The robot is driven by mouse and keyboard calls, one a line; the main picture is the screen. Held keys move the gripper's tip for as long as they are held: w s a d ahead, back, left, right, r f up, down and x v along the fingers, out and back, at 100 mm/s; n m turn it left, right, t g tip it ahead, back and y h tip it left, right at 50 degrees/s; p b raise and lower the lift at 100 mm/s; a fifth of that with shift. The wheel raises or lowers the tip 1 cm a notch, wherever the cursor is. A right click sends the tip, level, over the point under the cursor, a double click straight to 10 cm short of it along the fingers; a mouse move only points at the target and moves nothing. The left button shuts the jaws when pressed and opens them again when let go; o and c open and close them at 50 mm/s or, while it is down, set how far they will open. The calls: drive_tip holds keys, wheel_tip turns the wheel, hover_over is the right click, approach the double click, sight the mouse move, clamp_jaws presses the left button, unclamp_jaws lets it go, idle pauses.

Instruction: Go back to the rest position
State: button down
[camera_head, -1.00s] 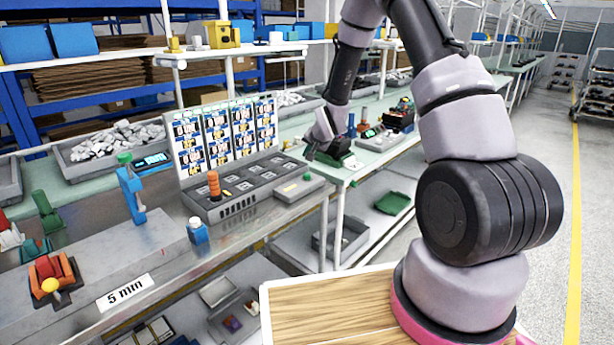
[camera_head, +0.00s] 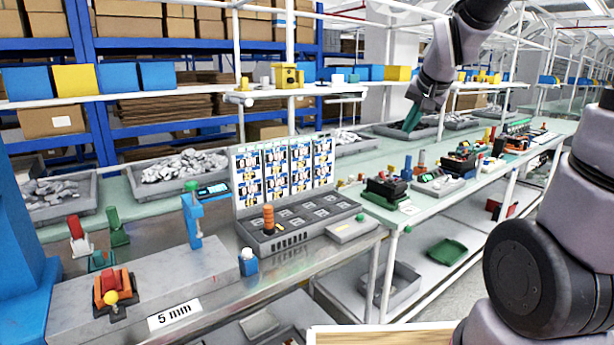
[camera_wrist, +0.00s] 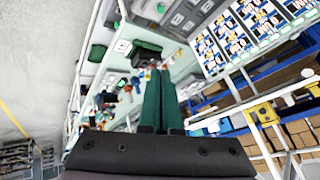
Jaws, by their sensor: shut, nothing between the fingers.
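My gripper (camera_head: 412,117) hangs in the air over the far part of the green-topped benches, up and right of the test panel in the head view. Its green fingers are together and empty. In the wrist view the two shut fingers (camera_wrist: 161,98) lie side by side with nothing between them. My arm comes down from the top right of the head view. The grey breaker test box (camera_head: 300,222) stands on the bench in front of the panel of printed cards (camera_head: 284,170). An orange cylinder (camera_head: 268,219) stands upright on its left end.
Grey bins of metal parts (camera_head: 180,170) line the back. Shelves with boxes rise behind. Green and black devices (camera_head: 388,190) stand right of the box.

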drive_tip(key=s+r, duration=0.2)
drive_tip(key=s, duration=0.7)
drive_tip(key=s+r+n+y, duration=0.1)
drive_tip(key=s+r, duration=0.2)
drive_tip(key=s, duration=0.7)
drive_tip(key=shift+s+a+r+g, duration=0.15)
drive_tip(key=shift+s+r+g, duration=0.05)
drive_tip(key=shift+s+g, duration=0.1)
drive_tip(key=shift+w, duration=0.1)
idle(3.8)
